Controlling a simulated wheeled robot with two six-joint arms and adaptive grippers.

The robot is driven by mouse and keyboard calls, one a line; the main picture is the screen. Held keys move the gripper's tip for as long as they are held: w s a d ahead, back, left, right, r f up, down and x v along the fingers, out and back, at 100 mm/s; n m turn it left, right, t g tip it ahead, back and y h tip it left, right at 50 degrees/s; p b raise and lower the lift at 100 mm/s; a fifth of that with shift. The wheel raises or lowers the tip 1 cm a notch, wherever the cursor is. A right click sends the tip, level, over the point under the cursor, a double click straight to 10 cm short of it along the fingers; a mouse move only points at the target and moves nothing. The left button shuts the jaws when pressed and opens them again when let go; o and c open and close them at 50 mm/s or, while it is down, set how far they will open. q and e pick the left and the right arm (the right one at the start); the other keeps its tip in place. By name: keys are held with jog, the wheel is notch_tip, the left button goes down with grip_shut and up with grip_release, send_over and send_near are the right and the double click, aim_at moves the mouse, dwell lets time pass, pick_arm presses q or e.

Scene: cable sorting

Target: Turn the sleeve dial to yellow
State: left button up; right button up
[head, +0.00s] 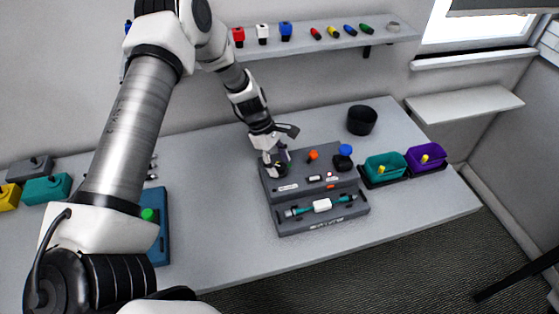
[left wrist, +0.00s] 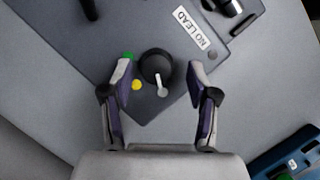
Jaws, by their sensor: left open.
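The sleeve dial (left wrist: 157,66) is a round black knob with a pale pointer, at the corner of the dark grey station (left wrist: 105,50). In the left wrist view the pointer aims toward the bottom, at a pale grey spot. A yellow dot (left wrist: 136,85) lies to the left of the pointer's tip, and a green mark (left wrist: 127,55) is farther up. My left gripper (left wrist: 162,88) is open, one finger on each side of the dial; I cannot tell whether they touch it. In the head view my left gripper (head: 276,163) is over the station's left end and mostly hides the dial.
The station (head: 325,222) also carries an orange knob (head: 313,155), a blue button (head: 346,150) and a teal cable with a white block (head: 322,205). Teal (head: 384,167) and purple (head: 426,158) bins stand to its right, a black cup (head: 362,120) behind.

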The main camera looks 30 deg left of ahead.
pick_arm(q)
jog(key=shift+w+f, duration=0.5)
jog(key=shift+s+r, duration=0.1)
jog(key=shift+s, duration=0.05)
jog(key=shift+s+r, duration=0.15)
jog(key=shift+s, duration=0.05)
jog(key=c, duration=0.5)
jog(key=shift+s, duration=0.1)
jog(key=c, duration=0.5)
grip_shut()
pick_arm(e)
jog(key=shift+w, duration=0.2)
